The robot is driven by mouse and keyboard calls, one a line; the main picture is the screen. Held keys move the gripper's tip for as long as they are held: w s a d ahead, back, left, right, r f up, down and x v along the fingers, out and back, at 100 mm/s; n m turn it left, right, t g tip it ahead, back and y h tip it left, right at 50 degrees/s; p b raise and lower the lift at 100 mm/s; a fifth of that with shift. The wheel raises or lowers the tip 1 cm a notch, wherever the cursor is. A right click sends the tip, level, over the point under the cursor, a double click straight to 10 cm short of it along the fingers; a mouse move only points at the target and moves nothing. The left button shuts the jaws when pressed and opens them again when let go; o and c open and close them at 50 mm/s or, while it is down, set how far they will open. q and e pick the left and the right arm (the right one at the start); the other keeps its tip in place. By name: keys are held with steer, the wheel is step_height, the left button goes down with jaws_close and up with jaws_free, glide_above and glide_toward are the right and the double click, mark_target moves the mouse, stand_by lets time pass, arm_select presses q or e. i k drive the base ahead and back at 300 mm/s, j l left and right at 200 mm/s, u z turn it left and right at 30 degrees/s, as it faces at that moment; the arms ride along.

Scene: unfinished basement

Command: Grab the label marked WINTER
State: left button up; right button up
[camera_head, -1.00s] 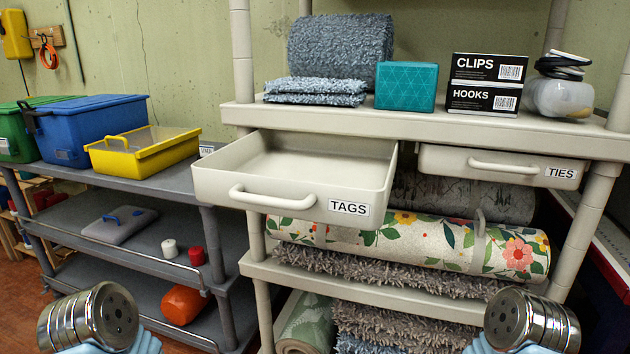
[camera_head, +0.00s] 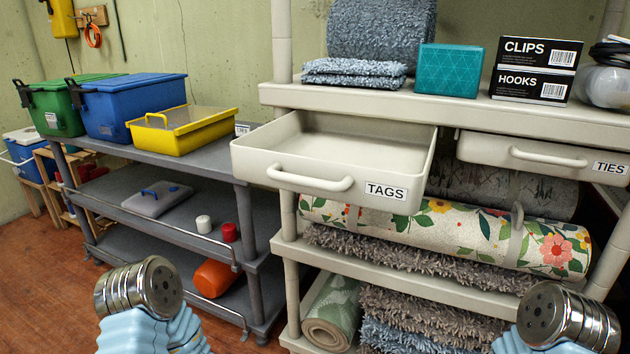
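No label that reads WINTER can be made out. An open drawer (camera_head: 300,182) marked TAGS (camera_head: 386,191) sticks out of the beige shelf unit; the part of its inside that shows is bare. A shut drawer (camera_head: 530,151) to its right is marked TIES (camera_head: 610,168). A small white label (camera_head: 242,129) stands at the grey shelf's right end, too small to read. Metal and light-blue parts of my two arms show at the bottom left and bottom right, apart from the shelves. No gripper fingers show.
The grey shelf (camera_head: 205,163) on the left holds a yellow tray (camera_head: 185,137), a blue bin (camera_head: 128,105) and a green bin (camera_head: 55,115). CLIPS (camera_head: 535,52) and HOOKS (camera_head: 528,86) boxes and a teal box (camera_head: 449,70) stand above the drawers. Wooden floor (camera_head: 50,285) is clear at lower left.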

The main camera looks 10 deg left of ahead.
mark_target(50, 117)
steer(key=u, duration=1.6)
steer(key=z, duration=0.3)
steer(key=i+j+z, duration=0.15)
steer(key=z, duration=0.2)
steer(key=i+j+z, duration=0.15)
steer(key=z, duration=0.25)
steer(key=j+z, duration=0.35)
steer(key=i+l, duration=0.05)
